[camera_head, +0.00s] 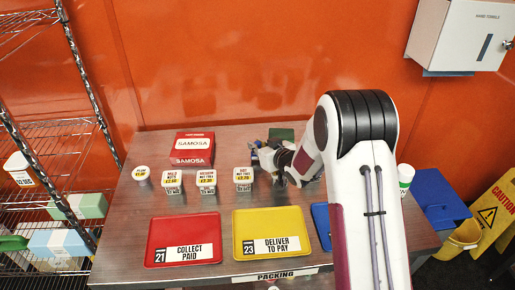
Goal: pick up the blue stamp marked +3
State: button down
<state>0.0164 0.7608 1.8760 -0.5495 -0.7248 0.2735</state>
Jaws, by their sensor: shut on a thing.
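My gripper (264,157) is at the back of the brown table, right of the samosa box and just behind the rightmost small labelled tub. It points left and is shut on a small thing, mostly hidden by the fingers. Dark and bluish bits show around the fingers, too small to tell apart. I cannot read a +3 mark anywhere, so I cannot tell whether the held thing is the blue stamp. A dark green block or pad (281,134) lies just behind the gripper.
A red samosa box (192,149) and several small labelled tubs stand left of my gripper. A red tray (168,230), a yellow tray (248,220) and a partly hidden blue tray (320,222) lie in front.

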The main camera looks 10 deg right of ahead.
aim_at(258, 142)
jog(key=shift+r, duration=4.5)
jog(key=shift+d+f, duration=0.1)
